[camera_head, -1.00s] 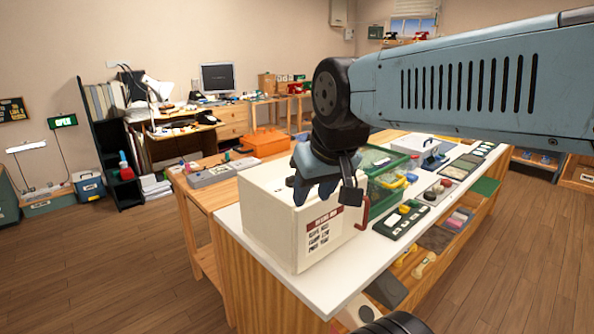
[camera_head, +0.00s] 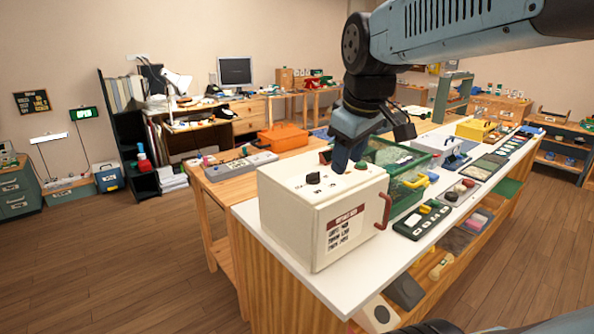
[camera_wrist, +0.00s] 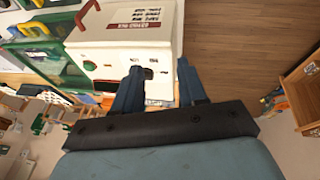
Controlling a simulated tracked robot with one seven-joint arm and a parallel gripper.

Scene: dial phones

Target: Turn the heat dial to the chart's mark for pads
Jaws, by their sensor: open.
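A cream box (camera_head: 300,223) with a red handle (camera_head: 383,211) stands on the white counter. A black dial (camera_head: 313,178) sits on its top, with a green button (camera_head: 360,165) to the right. A chart (camera_head: 345,229) with a dark red header is on its front face; its lines are too small to read. The chart also shows in the wrist view (camera_wrist: 140,18). My gripper (camera_head: 350,165) points down over the back of the box top, right of the dial. In the wrist view its two fingers (camera_wrist: 160,78) are apart with nothing between them, at the box top.
A green crate (camera_head: 400,205) stands close behind the box on the right. A dark tray (camera_head: 421,220) lies beside the box on the counter (camera_head: 290,255).

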